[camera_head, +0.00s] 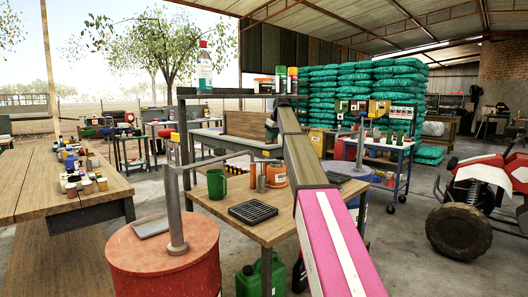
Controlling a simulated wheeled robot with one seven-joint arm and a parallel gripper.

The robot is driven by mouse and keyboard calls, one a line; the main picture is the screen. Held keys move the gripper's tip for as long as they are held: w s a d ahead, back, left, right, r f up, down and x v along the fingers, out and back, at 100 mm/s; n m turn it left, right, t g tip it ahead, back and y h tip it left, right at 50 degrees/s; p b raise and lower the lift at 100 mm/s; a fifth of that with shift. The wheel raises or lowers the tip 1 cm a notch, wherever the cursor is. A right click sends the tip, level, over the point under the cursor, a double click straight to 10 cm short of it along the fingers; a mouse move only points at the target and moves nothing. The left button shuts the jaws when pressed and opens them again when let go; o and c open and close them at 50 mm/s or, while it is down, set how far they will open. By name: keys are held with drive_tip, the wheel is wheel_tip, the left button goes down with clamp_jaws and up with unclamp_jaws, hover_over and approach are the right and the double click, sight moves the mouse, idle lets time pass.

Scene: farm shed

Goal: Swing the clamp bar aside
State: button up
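A grey post (174,205) stands upright on a red drum (165,268) at the front left. A thin grey bar (212,159) reaches right from near its top, roughly level; it looks like a clamp bar. A similar post (360,145) stands on a blue-topped drum (347,169) beyond the table, right of my arm, with a thin bar reaching left. I cannot tell which bar is the clamp bar. My pink and grey arm stretches from the bottom right up to the middle. My gripper (271,128) is small and dark at its far end, apart from both posts; its fingers are unclear.
A wooden table (222,212) holds a green mug (217,184), orange tub (276,175) and black grate (253,211). A shelf behind carries a bottle (204,70) and cans. A long wooden bench (35,190) lies left; a tractor (475,205) stands right. Open floor shows between.

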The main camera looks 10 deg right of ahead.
drive_tip(key=x, duration=1.1)
drive_tip(key=shift+w+r, duration=0.15)
drive_tip(key=shift+w, duration=0.2)
clamp_jaws()
